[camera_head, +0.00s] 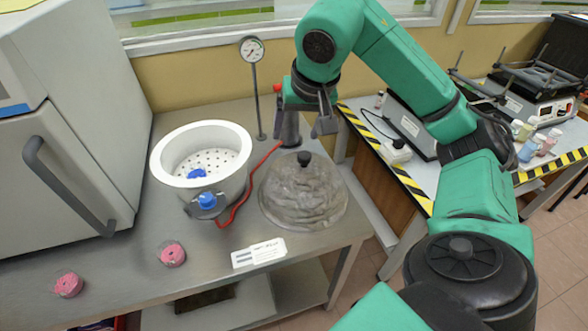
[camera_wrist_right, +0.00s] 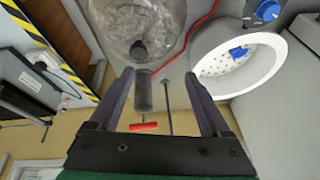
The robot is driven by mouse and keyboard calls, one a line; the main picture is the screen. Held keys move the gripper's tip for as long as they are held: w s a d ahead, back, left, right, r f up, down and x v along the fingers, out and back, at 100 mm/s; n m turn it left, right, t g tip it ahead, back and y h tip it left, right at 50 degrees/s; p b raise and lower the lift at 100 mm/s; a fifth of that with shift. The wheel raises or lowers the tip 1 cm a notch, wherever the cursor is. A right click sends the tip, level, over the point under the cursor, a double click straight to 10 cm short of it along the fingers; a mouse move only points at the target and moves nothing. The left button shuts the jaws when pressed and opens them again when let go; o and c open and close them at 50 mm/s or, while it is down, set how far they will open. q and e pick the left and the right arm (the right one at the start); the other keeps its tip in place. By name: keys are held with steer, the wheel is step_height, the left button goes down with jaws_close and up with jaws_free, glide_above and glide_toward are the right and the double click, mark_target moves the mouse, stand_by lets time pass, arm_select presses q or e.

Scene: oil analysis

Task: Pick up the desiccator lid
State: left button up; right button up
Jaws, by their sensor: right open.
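The desiccator lid (camera_head: 302,192) is a greyish, see-through dome with a black knob (camera_head: 304,158) on top. It rests on the metal table to the right of the desiccator base (camera_head: 203,160), a white-rimmed bowl with a perforated plate and blue fittings. My right gripper (camera_head: 311,117) is open and empty, behind and above the lid and apart from it. In the right wrist view the lid (camera_wrist_right: 128,25) and its knob (camera_wrist_right: 138,50) show at the top, beyond the open fingers (camera_wrist_right: 160,85). My left gripper is not in view.
A dark cylinder with a red handle (camera_wrist_right: 143,127) stands behind the lid, close to my right gripper. A pressure gauge (camera_head: 252,50) on a thin post and a red hose (camera_head: 238,204) are nearby. A white label (camera_head: 258,253) and pink rolls (camera_head: 171,253) lie in front.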

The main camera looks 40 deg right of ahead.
steer(key=d+h, duration=0.1)
steer(key=d, duration=0.2)
steer(key=b, duration=0.2)
glide_above(304, 154)
steer(key=s, duration=0.3)
steer(key=shift+g, duration=0.3)
steer(key=f, duration=0.6)
steer(key=shift+a, duration=0.4)
steer(key=x, duration=0.4)
steer(key=p+x, duration=0.1)
steer(key=x, duration=0.1)
steer(key=shift+w+a+f, duration=0.2)
steer(key=shift+w, duration=0.1)
steer(key=shift+w+d+f, duration=0.1)
steer(key=shift+w+f, duration=0.05)
steer(key=shift+f, duration=0.15)
jaws_close()
steer(key=shift+r, duration=0.15)
